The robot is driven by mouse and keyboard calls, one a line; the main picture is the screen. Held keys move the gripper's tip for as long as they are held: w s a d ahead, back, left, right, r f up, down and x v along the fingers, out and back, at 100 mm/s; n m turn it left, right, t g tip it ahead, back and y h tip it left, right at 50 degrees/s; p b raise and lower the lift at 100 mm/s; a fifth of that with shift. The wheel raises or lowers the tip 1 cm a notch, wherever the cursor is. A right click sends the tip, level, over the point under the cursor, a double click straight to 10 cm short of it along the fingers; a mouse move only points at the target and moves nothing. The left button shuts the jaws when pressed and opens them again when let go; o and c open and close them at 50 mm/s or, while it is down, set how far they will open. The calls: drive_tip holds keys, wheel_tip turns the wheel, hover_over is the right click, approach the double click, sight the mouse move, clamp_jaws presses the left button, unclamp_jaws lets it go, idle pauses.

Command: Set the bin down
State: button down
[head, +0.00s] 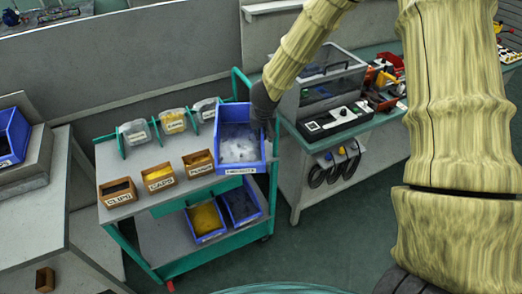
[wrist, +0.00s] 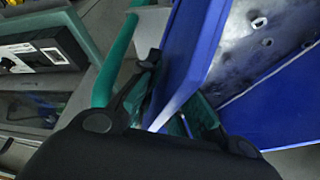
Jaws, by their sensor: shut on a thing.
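A blue bin (head: 232,113) with pale grey contents and a white label on its front is at the right end of the cart's top in the head view. My gripper (head: 263,112) is shut on the bin's right wall. In the wrist view the blue bin (wrist: 185,55) fills the upper right, and my gripper (wrist: 172,92) has its dark fingers at the bin's wall. I cannot tell whether the bin's underside touches the cart top. The spot beneath it is hidden.
The green-framed cart (head: 120,210) carries small boxes labelled clips (head: 118,193) and caps (head: 158,178), another labelled box, and clear tubs. Blue bins (head: 205,220) stand on its lower shelf. A bench (head: 300,180) with a clear-lidded case (head: 328,85) stands close on the right.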

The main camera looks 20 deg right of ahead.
drive_tip(key=shift+w+f, duration=0.1)
drive_tip(key=shift+f, duration=4.1)
drive_tip(key=shift+f, duration=0.1)
drive_tip(key=c, duration=1.6)
unclamp_jaws()
